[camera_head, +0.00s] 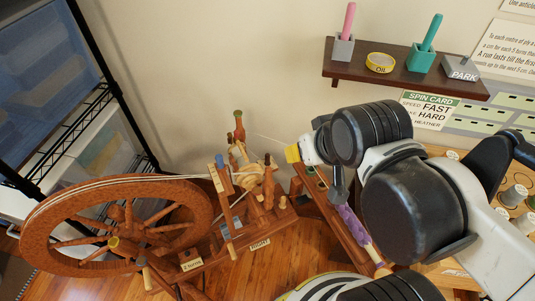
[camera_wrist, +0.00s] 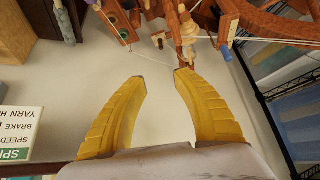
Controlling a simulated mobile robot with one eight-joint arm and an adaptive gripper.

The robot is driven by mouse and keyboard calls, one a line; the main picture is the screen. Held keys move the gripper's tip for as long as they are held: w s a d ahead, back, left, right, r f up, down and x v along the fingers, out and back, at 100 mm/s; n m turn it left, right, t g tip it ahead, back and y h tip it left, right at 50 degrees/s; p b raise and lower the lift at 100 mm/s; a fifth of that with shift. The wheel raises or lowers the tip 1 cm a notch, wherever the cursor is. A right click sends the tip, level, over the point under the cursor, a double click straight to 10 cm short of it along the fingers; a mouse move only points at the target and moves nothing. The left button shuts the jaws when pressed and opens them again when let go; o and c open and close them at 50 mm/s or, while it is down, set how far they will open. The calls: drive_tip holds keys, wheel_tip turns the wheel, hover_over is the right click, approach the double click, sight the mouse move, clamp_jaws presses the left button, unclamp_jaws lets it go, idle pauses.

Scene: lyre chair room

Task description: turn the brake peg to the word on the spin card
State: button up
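The spin card (camera_head: 428,110) is on the wall below the shelf and reads FAST and HARD, with HEATHER on the lowest line; part of its left side is covered. It shows upside down in the wrist view (camera_wrist: 18,130), with BRAKE legible. I cannot tell which is the brake peg. My gripper (camera_wrist: 160,76) is open and empty, its yellow fingers apart. In the head view it (camera_head: 292,153) is right of the pegs, apparently clear of them.
A shelf (camera_head: 400,72) holds pink and teal pegs in blocks, a yellow OIL tin (camera_head: 380,62) and a grey PARK block (camera_head: 461,69). Spools stand on a table at right. A black rack (camera_head: 110,80) is at left. Bare wall lies behind the wheel.

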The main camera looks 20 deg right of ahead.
drive_tip(key=n+g+p, duration=0.3)
drive_tip(key=n+g, duration=0.4)
hover_over(267, 154)
wheel_tip(267, 154, down, 20)
drive_tip(key=shift+n, duration=0.4)
wheel_tip(267, 154, down, 16)
drive_tip(key=b, duration=0.4)
clamp_jaws()
